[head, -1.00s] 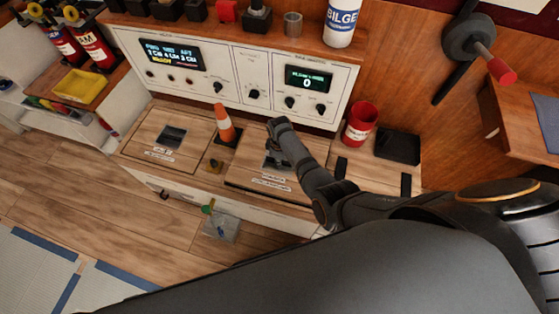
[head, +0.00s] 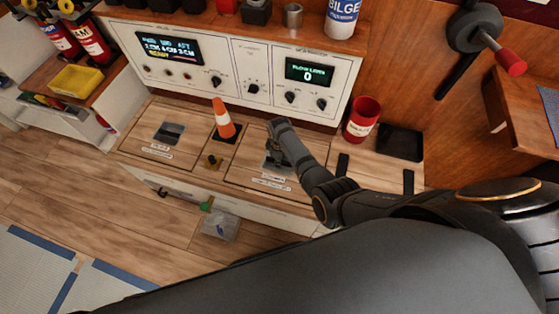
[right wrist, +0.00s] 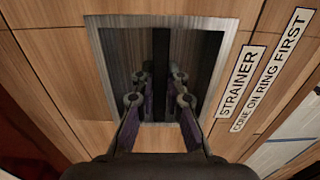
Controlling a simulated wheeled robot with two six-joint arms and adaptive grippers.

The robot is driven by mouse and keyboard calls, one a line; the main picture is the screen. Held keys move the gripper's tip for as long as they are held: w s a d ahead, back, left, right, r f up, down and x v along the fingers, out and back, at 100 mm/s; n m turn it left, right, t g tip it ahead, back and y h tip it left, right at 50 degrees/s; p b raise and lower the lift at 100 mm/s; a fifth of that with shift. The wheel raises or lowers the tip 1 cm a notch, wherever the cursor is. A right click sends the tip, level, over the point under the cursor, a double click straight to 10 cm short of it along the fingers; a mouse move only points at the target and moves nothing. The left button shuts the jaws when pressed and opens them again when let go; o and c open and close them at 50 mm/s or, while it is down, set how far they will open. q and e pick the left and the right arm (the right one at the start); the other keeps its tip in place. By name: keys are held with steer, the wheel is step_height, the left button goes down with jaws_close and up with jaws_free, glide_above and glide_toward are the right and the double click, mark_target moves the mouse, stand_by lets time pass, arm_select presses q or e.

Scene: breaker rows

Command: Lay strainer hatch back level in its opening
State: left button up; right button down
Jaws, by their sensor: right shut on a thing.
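The strainer hatch (head: 248,152) is a wooden panel in the bench top, and it looks about level with the wood around it. Its labels and metal recess show in the right wrist view (right wrist: 60,60). My right gripper (head: 275,163) reaches down into the recess. In the right wrist view its two fingers (right wrist: 159,85) are closed on a dark bar (right wrist: 160,50) inside the recess. My forearm hides the hatch's right part, so I cannot tell whether that edge is flush. My left gripper is not in view.
An orange cone (head: 222,118) stands on a dark square left of the hatch. A second hatch (head: 140,133) lies further left. A red cup (head: 362,120) and a black tray (head: 401,142) are on the right. The control panel (head: 235,75) rises behind.

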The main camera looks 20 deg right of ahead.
steer(key=shift+w+f, duration=0.1)
steer(key=c, duration=1.3)
jaws_free()
steer(key=shift+s+f, duration=0.15)
steer(key=shift+s, duration=0.05)
step_height(320, 180, up, 12)
steer(key=shift+w+r, duration=0.1)
steer(key=shift+r, duration=0.05)
